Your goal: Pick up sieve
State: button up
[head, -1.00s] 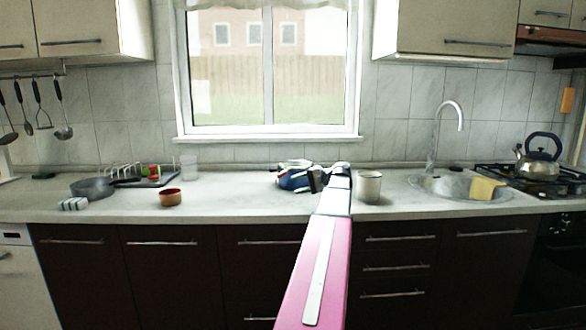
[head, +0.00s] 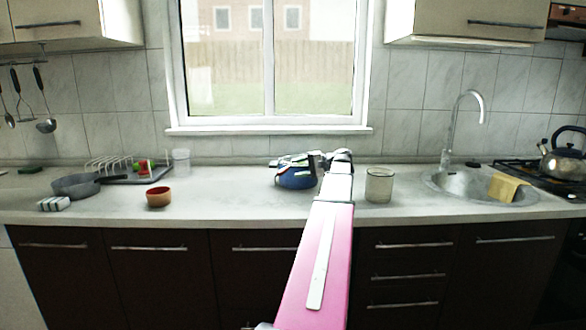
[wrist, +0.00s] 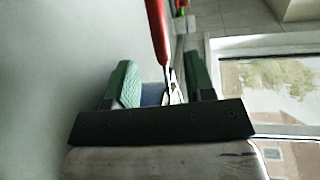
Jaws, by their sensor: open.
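I cannot clearly identify the sieve. A blue pot (head: 296,181) stands on the counter below the window, with metal and dark items across its top, too small to tell apart. My gripper (head: 318,160) is at the pot's right side in the head view, partly hiding it. In the wrist view my gripper (wrist: 163,84) is open, its two green-padded fingers apart. A red handle (wrist: 158,30) with a metal end reaches down into the gap between the fingers. Something blue shows behind it there. I cannot tell whether the fingers touch anything.
A beige mug (head: 379,186) stands just right of my arm. A grey pan (head: 75,186), an orange-brown bowl (head: 159,197) and a dish rack (head: 120,166) are at left. The sink (head: 465,187) and kettle (head: 564,162) are at right. The counter between bowl and pot is clear.

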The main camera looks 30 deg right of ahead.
aim_at(287, 169)
jog(key=x, duration=0.5)
jog(key=shift+w+a, duration=0.15)
jog(key=shift+a, duration=0.15)
grip_shut()
